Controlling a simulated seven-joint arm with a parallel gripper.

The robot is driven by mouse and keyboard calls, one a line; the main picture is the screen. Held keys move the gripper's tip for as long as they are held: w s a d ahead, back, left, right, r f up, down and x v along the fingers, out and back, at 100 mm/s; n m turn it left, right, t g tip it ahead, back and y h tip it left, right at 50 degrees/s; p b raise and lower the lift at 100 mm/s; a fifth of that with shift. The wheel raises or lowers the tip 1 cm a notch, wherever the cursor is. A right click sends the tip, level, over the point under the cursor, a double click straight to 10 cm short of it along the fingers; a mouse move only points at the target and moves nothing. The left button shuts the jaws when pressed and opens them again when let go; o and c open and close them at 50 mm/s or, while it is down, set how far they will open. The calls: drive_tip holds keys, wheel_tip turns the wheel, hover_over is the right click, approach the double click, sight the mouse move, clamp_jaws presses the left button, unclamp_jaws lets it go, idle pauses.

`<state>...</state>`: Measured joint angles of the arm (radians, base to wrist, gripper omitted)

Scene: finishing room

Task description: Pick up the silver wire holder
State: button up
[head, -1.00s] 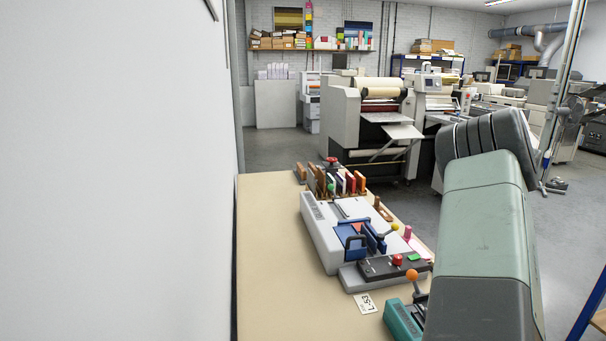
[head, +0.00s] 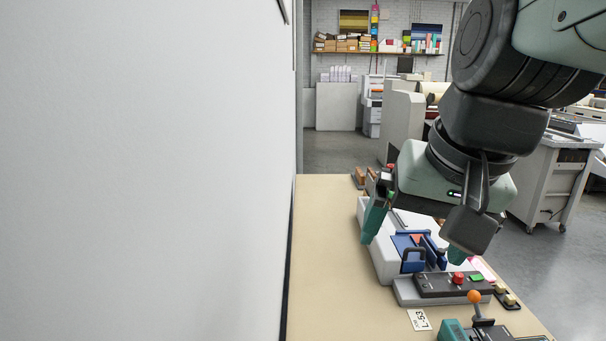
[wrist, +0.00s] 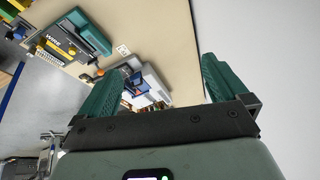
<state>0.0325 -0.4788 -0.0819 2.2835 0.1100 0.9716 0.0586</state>
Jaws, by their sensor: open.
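I cannot make out a silver wire holder for certain in either view. My gripper (head: 412,248) is open and empty, its two teal fingers spread above the bench beside the white machine with blue clamps (head: 372,255). In the wrist view my gripper (wrist: 165,65) shows its fingers wide apart with nothing between the tips. A teal machine (wrist: 92,28) marked "WIRE" lies at upper left there, with a toothed strip along its edge. Its corner (head: 452,330) shows at the bottom of the head view, mostly cut off.
A cream bench top (head: 325,260) runs along a white wall (head: 140,170) and is bare on its left side. A black panel (head: 450,286) with red and green buttons, an orange-knobbed lever (head: 474,297) and a label card (head: 419,320) are near the front.

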drive_tip(key=s+a+f+n+t+h, duration=0.1)
drive_tip(key=s+f+n, duration=0.1)
drive_tip(key=s, duration=0.4)
drive_tip(key=shift+a+n, duration=0.4)
drive_tip(key=shift+n, duration=0.1)
drive_tip(key=c, duration=0.8)
drive_tip(key=shift+c, duration=0.2)
drive_tip(key=shift+w, duration=0.1)
